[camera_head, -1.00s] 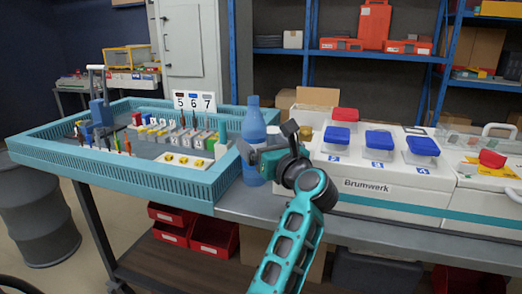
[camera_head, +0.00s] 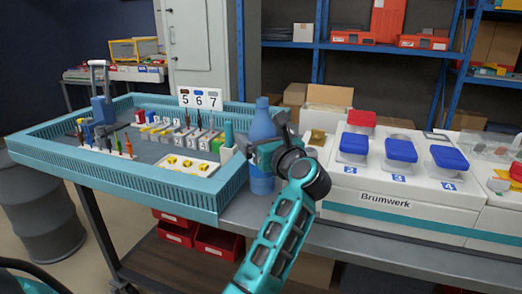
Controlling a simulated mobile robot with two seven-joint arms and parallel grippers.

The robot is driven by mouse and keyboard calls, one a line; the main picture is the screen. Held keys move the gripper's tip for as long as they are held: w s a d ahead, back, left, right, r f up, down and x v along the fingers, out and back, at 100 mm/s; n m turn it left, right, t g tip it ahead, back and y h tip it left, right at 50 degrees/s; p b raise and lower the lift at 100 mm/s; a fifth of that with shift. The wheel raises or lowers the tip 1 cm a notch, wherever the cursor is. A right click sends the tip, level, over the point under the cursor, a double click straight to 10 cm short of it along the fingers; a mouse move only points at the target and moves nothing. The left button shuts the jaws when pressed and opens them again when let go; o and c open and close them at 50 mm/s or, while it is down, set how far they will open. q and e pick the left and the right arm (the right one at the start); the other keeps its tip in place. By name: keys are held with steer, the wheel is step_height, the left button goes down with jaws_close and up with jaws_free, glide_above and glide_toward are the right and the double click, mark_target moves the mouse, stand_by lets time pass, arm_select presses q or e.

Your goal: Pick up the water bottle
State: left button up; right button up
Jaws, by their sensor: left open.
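The blue water bottle (camera_head: 262,124) stands upright on the workbench between the teal tray and the white Brumwerk case, in the head view. My left gripper (camera_head: 264,150) is open at the bottle, at about the middle of its height. The gripper and its wrist hide part of the bottle's right side. I cannot tell whether the fingers touch the bottle. My right gripper is not in view.
The teal tray (camera_head: 130,198) with tools and several small blocks is close on the bottle's left. The white Brumwerk case (camera_head: 400,205) with blue and red lidded boxes is on the right. Red bins (camera_head: 218,243) sit below the bench (camera_head: 350,243).

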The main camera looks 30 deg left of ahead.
arm_select(q)
steer(key=shift+c, duration=0.4)
steer(key=shift+r, duration=0.1)
steer(key=c, duration=1.2)
steer(key=shift+r, duration=0.2)
